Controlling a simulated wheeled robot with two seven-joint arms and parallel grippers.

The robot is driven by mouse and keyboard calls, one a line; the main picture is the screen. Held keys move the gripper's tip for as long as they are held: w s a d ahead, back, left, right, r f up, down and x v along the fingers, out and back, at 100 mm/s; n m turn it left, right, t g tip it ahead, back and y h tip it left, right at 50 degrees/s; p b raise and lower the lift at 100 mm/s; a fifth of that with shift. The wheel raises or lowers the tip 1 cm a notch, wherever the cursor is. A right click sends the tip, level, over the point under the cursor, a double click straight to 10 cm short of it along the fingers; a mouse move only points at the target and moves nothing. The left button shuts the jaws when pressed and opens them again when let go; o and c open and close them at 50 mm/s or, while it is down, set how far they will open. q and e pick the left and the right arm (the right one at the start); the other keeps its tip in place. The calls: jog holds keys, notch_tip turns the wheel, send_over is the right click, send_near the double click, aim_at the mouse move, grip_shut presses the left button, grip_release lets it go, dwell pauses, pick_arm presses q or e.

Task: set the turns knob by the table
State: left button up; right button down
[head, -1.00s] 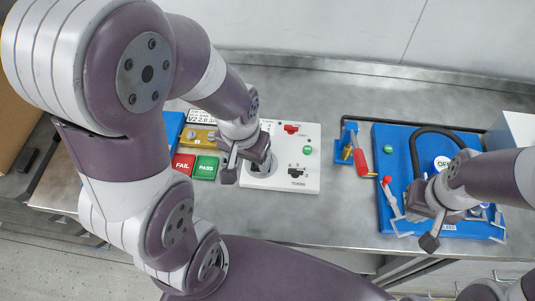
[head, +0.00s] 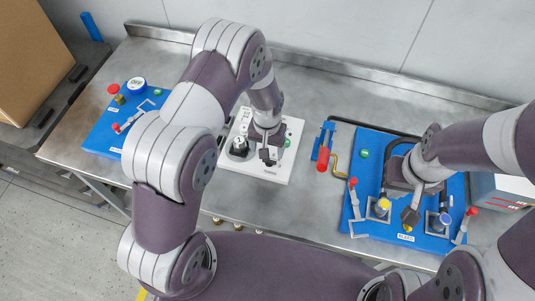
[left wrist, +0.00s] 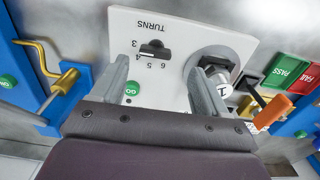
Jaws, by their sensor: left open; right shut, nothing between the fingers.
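The white panel (head: 255,173) stands mid-table. In the left wrist view it bears the word TURNS (left wrist: 152,27) and a black turns knob (left wrist: 153,50) ringed by figures 3 to 6. The knob's bar lies crosswise, its left end near 4; the exact setting is hard to read. A green GO button (left wrist: 131,89) sits below it. My left gripper (head: 268,154) is over the panel's right part, its open fingers (left wrist: 158,72) on either side below the knob, apart from it. The lookup table is not legible in these frames. My right gripper (head: 408,212) is shut and empty over the right blue station.
A dark round fitting (head: 239,147) rises from the panel beside my left gripper. A red-handled valve (head: 323,157) stands right of the panel. Blue stations lie at left (head: 110,130) and right (head: 350,215). PASS (left wrist: 287,69) and FAIL tiles lie beside the panel. Bare metal lies in front.

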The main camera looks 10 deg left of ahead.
aim_at(270, 159)
pick_arm(q)
jog(key=f, duration=0.2)
jog(key=d+f+p, duration=0.1)
jog(key=f, duration=0.1)
jog(key=shift+w+f, duration=0.1)
jog(key=shift+f, duration=0.45)
jog(key=shift+a+f, duration=0.2)
jog(key=shift+a, duration=0.05)
jog(key=shift+d, duration=0.1)
jog(key=c, duration=1.1)
jog(key=shift+o, duration=0.2)
pick_arm(e)
jog(key=shift+d+r, duration=0.35)
jog(key=shift+r, duration=0.3)
